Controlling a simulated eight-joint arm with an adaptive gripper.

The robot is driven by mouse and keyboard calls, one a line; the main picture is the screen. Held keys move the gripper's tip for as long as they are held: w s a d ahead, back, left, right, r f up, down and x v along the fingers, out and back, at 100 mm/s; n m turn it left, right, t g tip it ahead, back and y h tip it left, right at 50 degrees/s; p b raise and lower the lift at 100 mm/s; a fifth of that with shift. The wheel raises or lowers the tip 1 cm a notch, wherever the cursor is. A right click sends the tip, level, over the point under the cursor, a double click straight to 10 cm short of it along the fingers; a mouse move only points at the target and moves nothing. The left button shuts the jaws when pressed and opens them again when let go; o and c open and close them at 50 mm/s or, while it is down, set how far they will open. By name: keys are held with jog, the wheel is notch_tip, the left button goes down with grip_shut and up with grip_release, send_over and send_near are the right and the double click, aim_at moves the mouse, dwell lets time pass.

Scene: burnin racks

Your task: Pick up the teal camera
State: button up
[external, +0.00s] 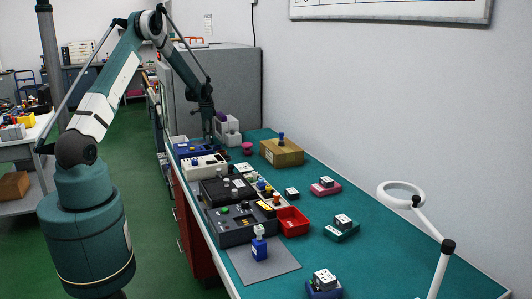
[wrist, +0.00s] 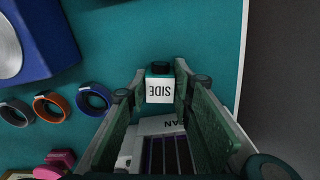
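My gripper (wrist: 160,78) is open, its two green fingers apart on either side of a small white block marked SIDE (wrist: 160,92) with a dark teal top. I cannot tell whether this block is the teal camera, or whether the fingers touch it. In the external view my gripper (external: 209,125) is at the far end of the bench, small and partly lost against the grey cabinet. A teal item with a white labelled block on it (external: 341,229) stands on the right of the bench, far from my gripper.
A white slotted box (wrist: 145,130) marked FAN lies under the fingers. Blue and orange rings (wrist: 58,103) and a pink item (wrist: 52,166) are to the left. A tan box (external: 281,152), control boxes, a red tray (external: 292,221) and a ring lamp (external: 402,194) share the bench.

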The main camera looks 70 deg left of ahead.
jog(key=shift+c, duration=0.8)
jog(key=shift+r, duration=0.1)
jog(key=shift+r, duration=4.9)
